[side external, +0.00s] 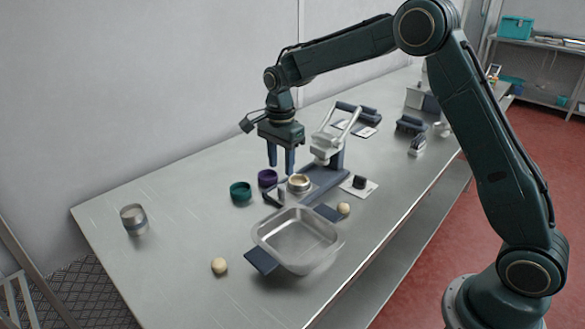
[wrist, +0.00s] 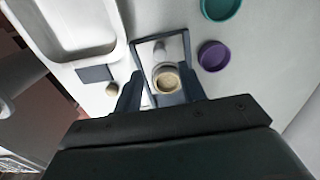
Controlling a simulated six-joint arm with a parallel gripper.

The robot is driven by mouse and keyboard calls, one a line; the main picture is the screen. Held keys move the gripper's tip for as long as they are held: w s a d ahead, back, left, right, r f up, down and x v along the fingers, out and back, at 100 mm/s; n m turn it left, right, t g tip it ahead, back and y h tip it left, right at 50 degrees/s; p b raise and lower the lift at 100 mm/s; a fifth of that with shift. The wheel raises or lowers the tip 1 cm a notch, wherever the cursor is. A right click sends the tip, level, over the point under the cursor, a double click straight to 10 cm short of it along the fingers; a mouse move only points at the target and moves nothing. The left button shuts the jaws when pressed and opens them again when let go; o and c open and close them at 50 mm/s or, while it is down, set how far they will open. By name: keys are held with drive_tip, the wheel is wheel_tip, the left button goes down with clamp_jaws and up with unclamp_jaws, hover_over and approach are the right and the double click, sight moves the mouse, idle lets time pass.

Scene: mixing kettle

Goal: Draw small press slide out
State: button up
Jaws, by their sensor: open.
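The small press (side external: 327,147) has a pale lever head on a dark blue base (side external: 324,187). A round metal cup (side external: 299,186) with beige filling sits at the front of it. In the wrist view the cup (wrist: 166,80) lies within a dark blue frame (wrist: 134,58). Which part is the slide I cannot tell clearly. My gripper (side external: 281,168) is open and empty, pointing down above and behind the cup in the side view. In the wrist view my gripper's fingers (wrist: 161,90) appear on either side of the cup; contact cannot be told.
A purple bowl (side external: 267,178) and a teal bowl (side external: 241,191) stand left of the cup. A metal tray (side external: 297,236) with blue handles lies in front. Pale balls (side external: 219,265) and a metal jar (side external: 133,218) are nearby. The table's left part is mostly clear.

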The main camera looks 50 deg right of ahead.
wheel_tip(320, 180, up, 6)
idle(0.7)
